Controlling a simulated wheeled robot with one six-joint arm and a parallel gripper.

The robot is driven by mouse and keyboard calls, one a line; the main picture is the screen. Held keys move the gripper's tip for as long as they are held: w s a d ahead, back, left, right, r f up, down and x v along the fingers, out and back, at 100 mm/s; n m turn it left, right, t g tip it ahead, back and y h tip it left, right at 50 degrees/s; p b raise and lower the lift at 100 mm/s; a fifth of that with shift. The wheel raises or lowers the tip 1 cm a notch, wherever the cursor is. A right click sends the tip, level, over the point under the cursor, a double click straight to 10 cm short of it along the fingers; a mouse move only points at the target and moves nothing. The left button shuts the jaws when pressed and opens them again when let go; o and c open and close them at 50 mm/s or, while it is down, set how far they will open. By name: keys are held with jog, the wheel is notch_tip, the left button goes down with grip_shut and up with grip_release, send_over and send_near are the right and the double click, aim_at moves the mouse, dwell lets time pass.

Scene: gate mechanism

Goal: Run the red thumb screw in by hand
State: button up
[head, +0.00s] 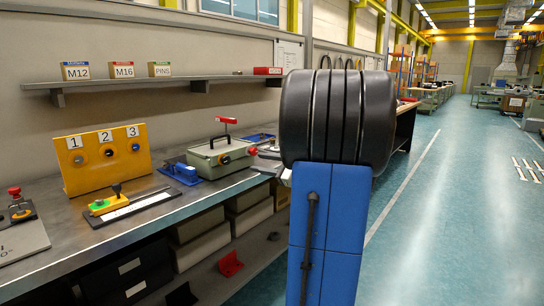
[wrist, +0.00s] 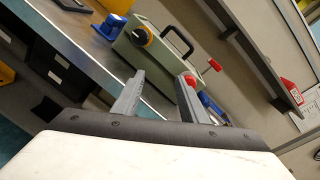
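The red thumb screw (head: 252,151) appears to be the small red knob on the right end of the grey-green box (head: 205,161). In the head view my arm hides the gripper.
A yellow panel (head: 82,171) with holes 1, 2 and 3, a blue vise-like block (head: 183,174) and a black plate with a toggle clamp (head: 135,203) stand left on the bench. A shelf (head: 125,83) with labelled boxes runs above. The aisle (head: 450,200) at right is clear.

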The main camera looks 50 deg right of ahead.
jog(key=m+t+h, duration=0.1)
jog(key=m, duration=0.1)
send_near(255, 152)
jog(key=shift+h, duration=0.4)
jog(key=shift+w+a, duration=0.2)
jog(key=shift+w, duration=2.1)
jog(key=n, duration=1.2)
